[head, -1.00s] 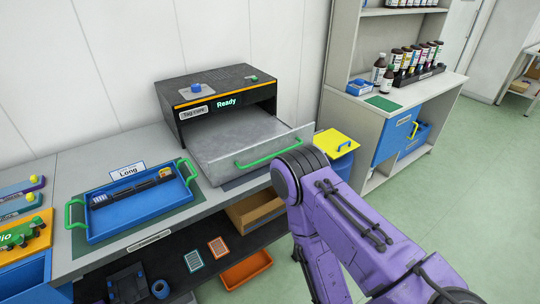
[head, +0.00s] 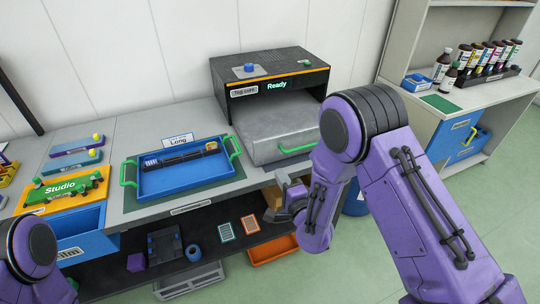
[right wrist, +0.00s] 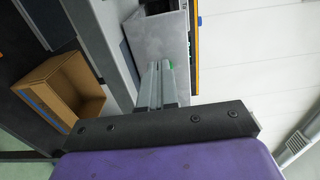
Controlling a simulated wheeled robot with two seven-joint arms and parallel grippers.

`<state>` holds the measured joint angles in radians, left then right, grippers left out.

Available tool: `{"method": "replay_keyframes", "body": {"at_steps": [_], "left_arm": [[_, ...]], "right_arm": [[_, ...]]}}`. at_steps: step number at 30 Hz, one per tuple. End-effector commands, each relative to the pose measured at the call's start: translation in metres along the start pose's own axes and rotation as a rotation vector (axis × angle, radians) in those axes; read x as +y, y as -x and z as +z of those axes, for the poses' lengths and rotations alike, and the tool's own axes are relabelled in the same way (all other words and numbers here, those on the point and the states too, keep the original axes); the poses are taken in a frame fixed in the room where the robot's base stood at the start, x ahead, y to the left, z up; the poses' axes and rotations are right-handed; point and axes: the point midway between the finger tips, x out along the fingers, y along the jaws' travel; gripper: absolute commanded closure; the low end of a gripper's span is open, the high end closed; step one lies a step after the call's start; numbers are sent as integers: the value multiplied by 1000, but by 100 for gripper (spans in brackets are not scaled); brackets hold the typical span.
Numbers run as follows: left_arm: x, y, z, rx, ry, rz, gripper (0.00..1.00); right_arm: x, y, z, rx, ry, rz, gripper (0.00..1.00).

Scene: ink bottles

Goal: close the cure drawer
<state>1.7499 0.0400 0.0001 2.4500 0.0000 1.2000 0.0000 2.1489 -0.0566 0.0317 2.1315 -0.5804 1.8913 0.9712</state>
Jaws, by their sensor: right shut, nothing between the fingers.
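The cure drawer (head: 275,130) is a grey metal tray with a green handle (head: 298,149). It sticks out of the black box marked "Tag cure" (head: 270,72), which shows "Ready". My right arm hides the drawer's right end. My right gripper (head: 283,180) is just in front of and below the drawer front, partly hidden by my arm. In the right wrist view its two fingers (right wrist: 165,66) are together and empty. My left gripper is out of view.
A blue tray (head: 135,192) with green handles holds a dark bar, left of the drawer. An orange "Studio" board (head: 98,195) lies farther left. Below are a dark shelf (head: 175,240), an orange bin (head: 287,247) and a cardboard box (right wrist: 80,75). Bottles stand on the right bench.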

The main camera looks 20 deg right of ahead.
Motion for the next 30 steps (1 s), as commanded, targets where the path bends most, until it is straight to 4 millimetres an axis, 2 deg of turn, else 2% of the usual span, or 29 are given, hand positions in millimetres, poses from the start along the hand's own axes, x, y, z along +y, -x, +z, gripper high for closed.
{"method": "replay_keyframes", "body": {"at_steps": [1, 6, 12, 17, 30], "left_arm": [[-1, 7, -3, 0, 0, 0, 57], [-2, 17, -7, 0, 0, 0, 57], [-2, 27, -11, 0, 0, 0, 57], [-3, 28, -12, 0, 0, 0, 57], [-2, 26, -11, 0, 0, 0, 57]], "right_arm": [[-4, -11, 0, 0, -1, -2, 100], [-3, -48, -1, 1, 1, -1, 100], [-2, -79, -1, 2, 2, 1, 100], [0, -89, 0, 1, 2, 3, 100], [2, -92, -5, 9, 2, 1, 100]]}}
